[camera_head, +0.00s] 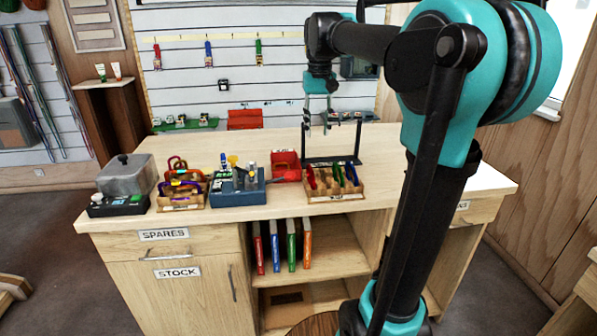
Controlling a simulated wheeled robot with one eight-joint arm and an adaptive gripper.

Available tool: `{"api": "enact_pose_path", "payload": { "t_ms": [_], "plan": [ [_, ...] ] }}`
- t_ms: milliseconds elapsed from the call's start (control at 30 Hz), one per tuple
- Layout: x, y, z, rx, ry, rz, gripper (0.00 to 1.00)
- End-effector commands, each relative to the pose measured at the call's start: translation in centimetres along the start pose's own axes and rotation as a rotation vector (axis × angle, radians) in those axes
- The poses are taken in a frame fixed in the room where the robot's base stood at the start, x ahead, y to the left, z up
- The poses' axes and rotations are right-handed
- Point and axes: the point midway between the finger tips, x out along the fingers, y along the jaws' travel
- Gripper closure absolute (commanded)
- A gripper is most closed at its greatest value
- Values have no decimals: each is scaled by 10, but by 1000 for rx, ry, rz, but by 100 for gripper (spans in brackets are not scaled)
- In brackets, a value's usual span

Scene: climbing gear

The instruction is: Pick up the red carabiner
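The wooden tray (181,207) on the left part of the bench holds several coloured carabiners. A red carabiner (176,162) stands up at the back of this tray, with purple and yellow ones in front of it. My gripper (317,124) points down above the right-hand part of the bench, right of the carabiner tray and higher than it. Its two thin fingers look apart, with nothing visible between them. The fingers overlap a dark rack in the picture, so their tips are hard to make out.
A blue box (237,190) with tools stands right of the carabiner tray; a grey lidded box (127,174) stands left. A red container (286,161), a dark rack (331,161) and a wooden tray (336,195) of coloured items stand farther right. The bench's right end is clear.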

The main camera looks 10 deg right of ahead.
Motion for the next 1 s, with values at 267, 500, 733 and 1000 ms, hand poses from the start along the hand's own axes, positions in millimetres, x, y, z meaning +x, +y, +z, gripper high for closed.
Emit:
{"api": "enact_pose_path", "payload": {
  "t_ms": [267,500,733,1000],
  "plan": [
    [-10,-3,-5,0,-25,2,66],
    [37,-3,-4,0,-24,2,66],
    [80,-3,-3,0,-23,2,66],
    [101,-3,-2,0,-23,2,66]
  ]
}}
